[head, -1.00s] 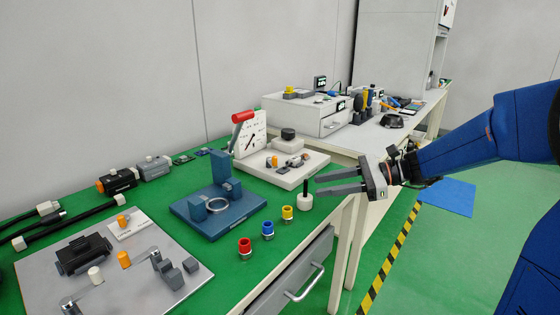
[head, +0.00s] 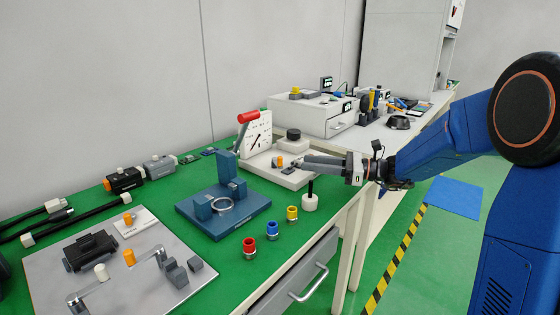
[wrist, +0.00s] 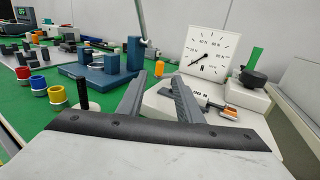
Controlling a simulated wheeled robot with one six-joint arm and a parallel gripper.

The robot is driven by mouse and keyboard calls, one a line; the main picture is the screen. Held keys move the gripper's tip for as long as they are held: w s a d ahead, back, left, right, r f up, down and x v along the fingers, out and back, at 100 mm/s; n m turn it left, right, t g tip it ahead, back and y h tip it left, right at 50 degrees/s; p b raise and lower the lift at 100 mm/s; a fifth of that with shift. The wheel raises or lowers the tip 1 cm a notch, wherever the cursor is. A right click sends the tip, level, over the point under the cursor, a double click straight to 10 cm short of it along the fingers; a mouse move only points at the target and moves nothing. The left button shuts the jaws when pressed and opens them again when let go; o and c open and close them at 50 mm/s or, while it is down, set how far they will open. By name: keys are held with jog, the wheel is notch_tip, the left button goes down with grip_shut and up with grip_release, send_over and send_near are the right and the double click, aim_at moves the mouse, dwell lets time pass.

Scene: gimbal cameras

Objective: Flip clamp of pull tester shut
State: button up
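The pull tester has a white base (head: 259,167), a white dial plate (head: 258,133) and a red-handled lever (head: 248,117) standing up. A small orange-ended part (head: 278,161) on the base looks like its clamp; its flip state is too small to tell. In the wrist view the dial (wrist: 207,53) stands beyond my fingers. One orange piece (wrist: 159,68) shows between the fingertips, and another orange-and-metal piece (wrist: 230,110) lies right of the right finger. My gripper (head: 304,162) is over the tester's right side, open and empty, its fingers apart in the wrist view (wrist: 157,80).
A blue fixture with a ring (head: 222,206) stands left of the tester. A white peg with a black stem (head: 310,200) and red (head: 249,245), blue (head: 272,229) and yellow (head: 292,213) capped parts stand near the table's front edge. A black knob (head: 293,135) sits behind.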

aim_at(280, 166)
jog(key=x, duration=1)
jog(key=shift+a, duration=0.2)
jog(key=shift+c, duration=0.6)
grip_shut()
